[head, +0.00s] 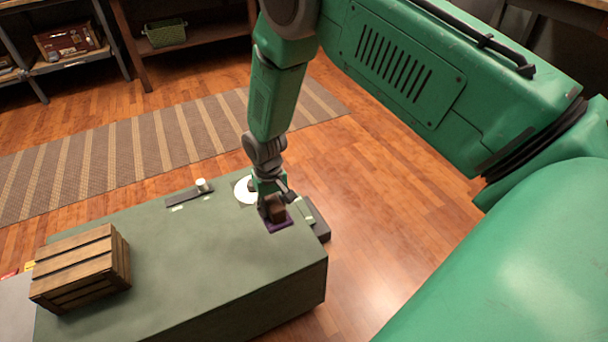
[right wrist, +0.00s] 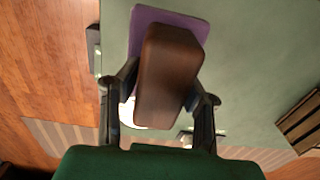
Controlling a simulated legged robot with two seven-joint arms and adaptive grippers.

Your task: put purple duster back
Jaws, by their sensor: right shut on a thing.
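The purple duster has a brown block handle (right wrist: 168,75) on a flat purple pad (right wrist: 147,18). In the head view the duster (head: 279,224) is at the right end of the green-topped table (head: 190,250). My right gripper (right wrist: 163,95) is shut on the brown handle, one finger on each side. Whether the pad touches the tabletop or hangs just above it, I cannot tell. My left gripper is not in view.
A wooden crate (head: 82,268) stands at the table's left end. A white disc (head: 244,190), a dark tray with a small white cup (head: 202,186) and a dark grey block (head: 318,222) lie near the duster. The table's middle is clear.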

